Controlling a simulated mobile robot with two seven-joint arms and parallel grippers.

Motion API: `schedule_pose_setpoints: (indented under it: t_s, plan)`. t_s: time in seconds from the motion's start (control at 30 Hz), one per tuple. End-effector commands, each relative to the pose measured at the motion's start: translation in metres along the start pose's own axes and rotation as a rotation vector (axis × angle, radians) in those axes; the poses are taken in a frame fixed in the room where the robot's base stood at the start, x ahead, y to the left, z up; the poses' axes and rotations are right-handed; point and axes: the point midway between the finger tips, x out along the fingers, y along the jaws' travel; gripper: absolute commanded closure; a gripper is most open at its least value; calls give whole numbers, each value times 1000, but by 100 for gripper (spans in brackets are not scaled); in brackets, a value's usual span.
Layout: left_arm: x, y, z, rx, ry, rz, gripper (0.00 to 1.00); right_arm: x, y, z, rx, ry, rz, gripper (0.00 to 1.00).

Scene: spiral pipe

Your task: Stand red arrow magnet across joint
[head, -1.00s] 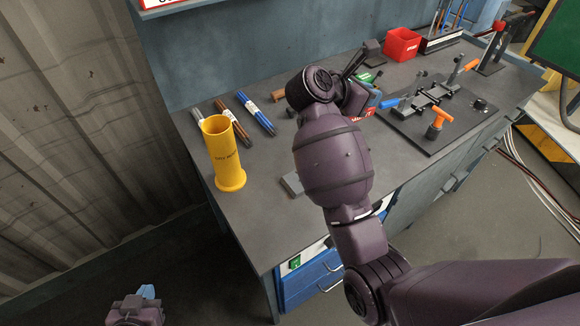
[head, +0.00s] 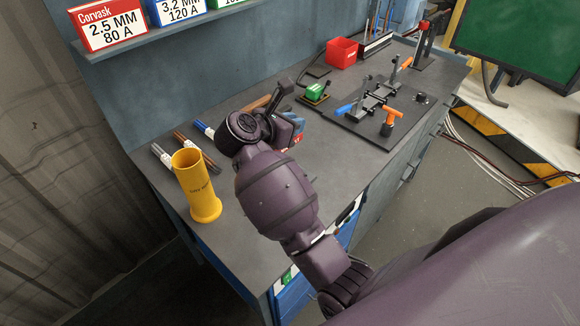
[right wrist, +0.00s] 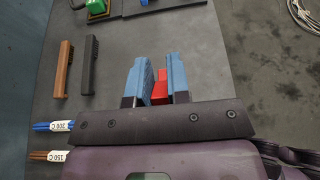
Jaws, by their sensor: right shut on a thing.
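The red arrow magnet (right wrist: 160,88) shows as a red piece between the blue fingers of my right gripper (right wrist: 157,78) in the right wrist view. The right gripper is shut on it, and the fingers and gripper body hide most of it. In the head view the right gripper (head: 291,128) is over the middle of the bench, left of the clamp fixture (head: 375,103). The fixture stands on a dark plate with an orange and a blue handle. I cannot make out the joint itself. My left gripper is not in view.
A yellow cylinder (head: 196,187) stands at the bench's left end beside several rods. A green block (head: 315,91) sits on a black base behind the gripper. A red bin (head: 342,53) is further back. Two brushes (right wrist: 63,70) lie left of the fingers in the wrist view.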

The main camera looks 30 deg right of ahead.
Motion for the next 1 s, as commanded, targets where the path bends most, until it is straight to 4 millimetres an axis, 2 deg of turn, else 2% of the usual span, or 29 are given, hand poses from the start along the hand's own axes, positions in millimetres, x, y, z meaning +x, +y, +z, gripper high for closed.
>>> schedule_pose_setpoints:
  t_s: [0.2,0.4,0.67,0.9,1.0]
  plan:
    - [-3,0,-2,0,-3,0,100,19,0,-43,-6,-3,0,100]
    - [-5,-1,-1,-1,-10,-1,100,33,0,-78,-3,-3,0,100]
    - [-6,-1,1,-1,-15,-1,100,40,1,-96,-1,-2,2,100]
    - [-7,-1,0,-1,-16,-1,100,51,1,-123,-2,-3,2,100]
    - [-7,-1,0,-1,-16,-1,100,53,1,-127,2,-1,3,100]
